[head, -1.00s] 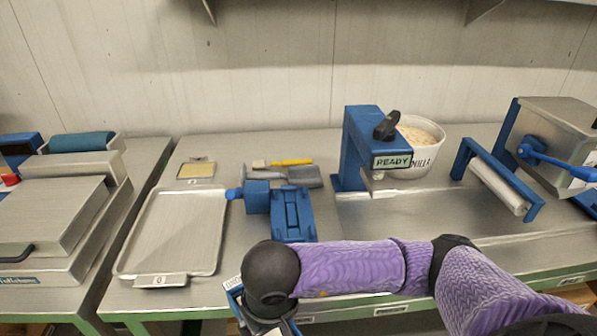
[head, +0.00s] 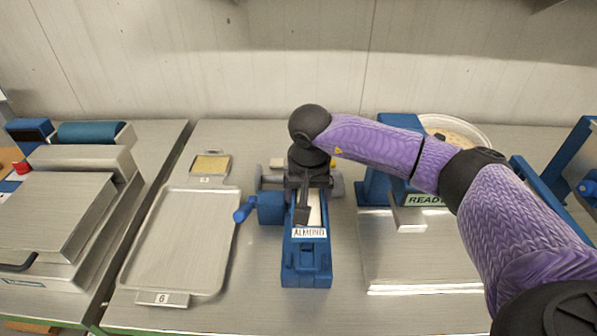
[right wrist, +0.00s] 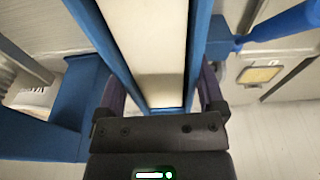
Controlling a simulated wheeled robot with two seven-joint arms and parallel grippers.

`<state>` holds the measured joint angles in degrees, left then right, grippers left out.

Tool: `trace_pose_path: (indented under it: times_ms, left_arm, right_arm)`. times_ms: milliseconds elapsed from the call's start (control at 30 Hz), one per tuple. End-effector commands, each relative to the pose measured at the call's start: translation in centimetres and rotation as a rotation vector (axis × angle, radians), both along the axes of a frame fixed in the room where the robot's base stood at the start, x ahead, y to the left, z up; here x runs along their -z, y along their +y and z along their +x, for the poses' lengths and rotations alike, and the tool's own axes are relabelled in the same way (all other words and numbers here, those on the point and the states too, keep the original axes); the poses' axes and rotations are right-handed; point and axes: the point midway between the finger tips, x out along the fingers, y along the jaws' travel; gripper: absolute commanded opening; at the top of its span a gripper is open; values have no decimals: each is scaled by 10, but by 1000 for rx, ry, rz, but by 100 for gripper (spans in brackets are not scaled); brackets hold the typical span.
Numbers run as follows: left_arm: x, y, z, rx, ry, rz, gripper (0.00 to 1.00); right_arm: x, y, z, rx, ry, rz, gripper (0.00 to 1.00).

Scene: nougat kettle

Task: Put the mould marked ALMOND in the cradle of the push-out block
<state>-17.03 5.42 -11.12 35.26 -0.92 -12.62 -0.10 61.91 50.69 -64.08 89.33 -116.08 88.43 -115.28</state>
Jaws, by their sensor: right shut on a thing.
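The mould marked ALMOND (head: 309,233) is a long blue trough with a pale slab in it. In the head view it is at the push-out block (head: 306,275), lined up lengthwise with it, its label facing me. I cannot tell whether it rests in the cradle or is held just above. My right gripper (head: 303,200) is shut on the mould from above. In the right wrist view the fingers straddle the mould's blue walls (right wrist: 197,50), with the pale filling (right wrist: 150,40) between them. The arm hides the far end of the block. My left gripper is not in view.
A blue crank handle (head: 243,211) sticks out left of the block. A metal tray marked 6 (head: 180,245) and a small yellow-filled tray (head: 209,166) lie left. The blue stand marked READY (head: 372,187) and a white tub (head: 470,130) are right. Bench in front is clear.

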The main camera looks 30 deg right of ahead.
Motion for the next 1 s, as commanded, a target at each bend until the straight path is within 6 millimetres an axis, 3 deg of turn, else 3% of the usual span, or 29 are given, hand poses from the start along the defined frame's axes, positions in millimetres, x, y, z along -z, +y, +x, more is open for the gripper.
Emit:
trace_pose_path:
  times_ms: [267, 733, 1000]
  left_arm:
    - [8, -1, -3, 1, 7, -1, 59]
    - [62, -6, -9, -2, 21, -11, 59]
    - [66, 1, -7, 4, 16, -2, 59]
  right_arm:
    - [8, -4, 3, 17, -3, 2, 6]
    - [79, -3, 2, 16, -2, 1, 6]
    - [85, -3, 3, 16, -5, 2, 6]
